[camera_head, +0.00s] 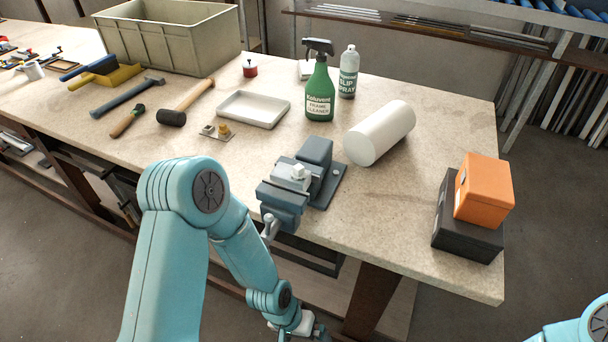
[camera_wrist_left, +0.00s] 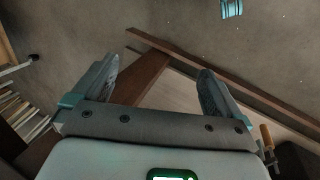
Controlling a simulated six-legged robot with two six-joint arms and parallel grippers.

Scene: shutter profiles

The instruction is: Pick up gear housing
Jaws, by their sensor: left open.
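A small pale grey part (camera_head: 298,172) sits at the jaws of the blue-grey bench vise (camera_head: 318,158) near the front edge of the bench. It may be the gear housing, but I cannot tell for sure. A small plate with a brass-coloured piece (camera_head: 223,129) lies behind and to the left of the vise. My left gripper (camera_head: 306,328) hangs low in front of the bench, below its top and partly cut off by the frame. The left wrist view shows its two fingers apart and empty (camera_wrist_left: 156,88). My right gripper is outside the head view.
The bench (camera_head: 405,235) also holds an orange box (camera_head: 485,190) on a black box (camera_head: 465,235), a white roll (camera_head: 380,132), a green spray bottle (camera_head: 320,90), a white tray (camera_head: 254,109), a mallet (camera_head: 185,103) and a large bin (camera_head: 165,40).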

